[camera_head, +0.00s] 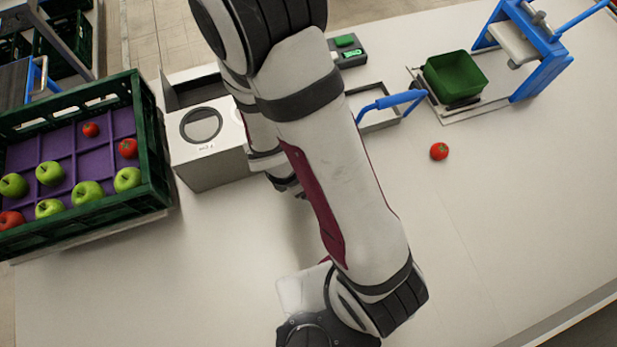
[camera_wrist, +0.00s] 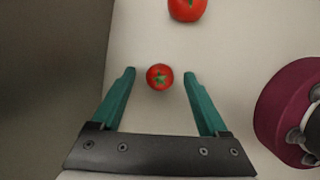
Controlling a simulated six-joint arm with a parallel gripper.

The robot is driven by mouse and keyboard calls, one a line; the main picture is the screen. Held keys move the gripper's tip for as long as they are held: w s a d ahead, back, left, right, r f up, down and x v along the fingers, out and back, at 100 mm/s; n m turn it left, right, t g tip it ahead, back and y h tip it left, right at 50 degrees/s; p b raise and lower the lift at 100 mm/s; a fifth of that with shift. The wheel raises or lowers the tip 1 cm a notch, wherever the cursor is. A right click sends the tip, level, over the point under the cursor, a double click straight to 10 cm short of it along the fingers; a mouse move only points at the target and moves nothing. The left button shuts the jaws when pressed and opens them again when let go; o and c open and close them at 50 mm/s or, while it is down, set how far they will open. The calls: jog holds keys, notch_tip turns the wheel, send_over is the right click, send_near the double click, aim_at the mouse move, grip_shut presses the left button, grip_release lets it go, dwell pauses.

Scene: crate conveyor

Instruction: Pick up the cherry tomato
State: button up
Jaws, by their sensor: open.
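A small red cherry tomato (camera_wrist: 160,77) with a green calyx lies on the white table, between the two teal fingertips of my gripper (camera_wrist: 159,72) in the wrist view. The fingers are open, with a gap on each side of it, and the gripper holds nothing. A larger red tomato (camera_wrist: 187,8) lies beyond the fingertips, cut by the top edge of that view. In the head view my arm hides the fingers and the small tomato. One red tomato (camera_head: 439,151) lies there on the open table, right of my arm.
A green crate (camera_head: 160,165) with green apples and red fruit stands at the left. A white box with a round opening (camera_head: 208,165) stands beside it. A green bin (camera_head: 455,75) sits by a blue frame (camera_head: 540,50) at the back right. The right front table is clear.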

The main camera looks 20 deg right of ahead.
grip_shut()
jog(key=shift+r, duration=0.1)
